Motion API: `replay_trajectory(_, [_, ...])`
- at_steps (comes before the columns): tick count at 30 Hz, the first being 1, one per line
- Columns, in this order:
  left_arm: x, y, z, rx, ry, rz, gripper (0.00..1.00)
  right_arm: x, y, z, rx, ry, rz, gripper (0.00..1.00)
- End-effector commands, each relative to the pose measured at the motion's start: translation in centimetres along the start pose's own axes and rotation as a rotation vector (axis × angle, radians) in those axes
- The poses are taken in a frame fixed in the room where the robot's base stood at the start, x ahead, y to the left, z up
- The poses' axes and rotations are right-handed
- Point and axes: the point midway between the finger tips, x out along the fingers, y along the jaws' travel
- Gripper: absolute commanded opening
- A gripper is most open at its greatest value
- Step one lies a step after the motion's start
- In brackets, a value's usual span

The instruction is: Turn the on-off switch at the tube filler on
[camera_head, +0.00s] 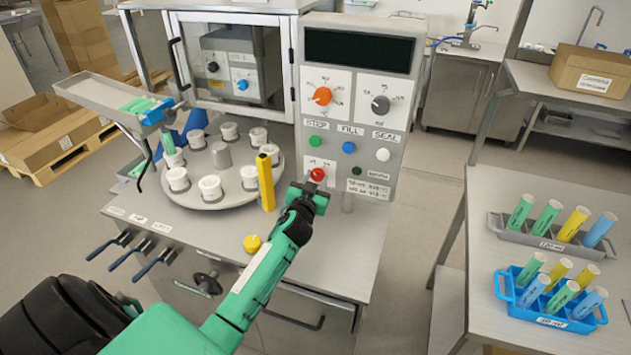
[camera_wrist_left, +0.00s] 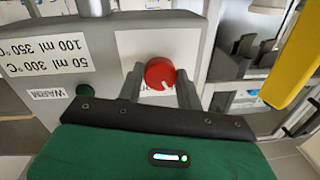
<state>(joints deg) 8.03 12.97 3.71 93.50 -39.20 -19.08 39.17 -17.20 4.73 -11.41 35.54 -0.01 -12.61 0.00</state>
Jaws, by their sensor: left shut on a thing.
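The red on-off knob (camera_head: 317,174) sits on a white label plate low on the front panel of the tube filler (camera_head: 345,240). In the left wrist view the red knob (camera_wrist_left: 159,72) shows a white pointer mark near its lower right edge. My left gripper (camera_head: 314,186) reaches it from the front. In the left wrist view the fingers of my left gripper (camera_wrist_left: 157,84) stand on both sides of the knob and are shut on it. The small print around the knob is partly hidden by the fingers. My right gripper is not in view.
A yellow post (camera_head: 266,182) stands just left of my left gripper. Behind it is a round turntable (camera_head: 209,200) with several white cups. Above the knob are green, blue and white buttons. A side table at right holds a grey rack (camera_head: 505,232) and a blue rack (camera_head: 506,291) of tubes.

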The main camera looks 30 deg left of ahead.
Motion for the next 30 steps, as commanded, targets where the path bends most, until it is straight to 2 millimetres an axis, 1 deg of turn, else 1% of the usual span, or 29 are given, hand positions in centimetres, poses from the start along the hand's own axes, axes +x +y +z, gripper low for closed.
replay_trajectory(8, [0.0,0.0,0.3,0.164,0.011,-0.002,0.13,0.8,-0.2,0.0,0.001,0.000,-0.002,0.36])
replay_trajectory(19, [0.0,-0.1,0.3,0.511,0.037,-0.005,0.13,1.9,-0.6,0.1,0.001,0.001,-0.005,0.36])
replay_trajectory(30, [0.0,-0.2,0.2,0.821,0.060,-0.009,0.13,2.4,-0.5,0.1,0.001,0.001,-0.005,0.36])
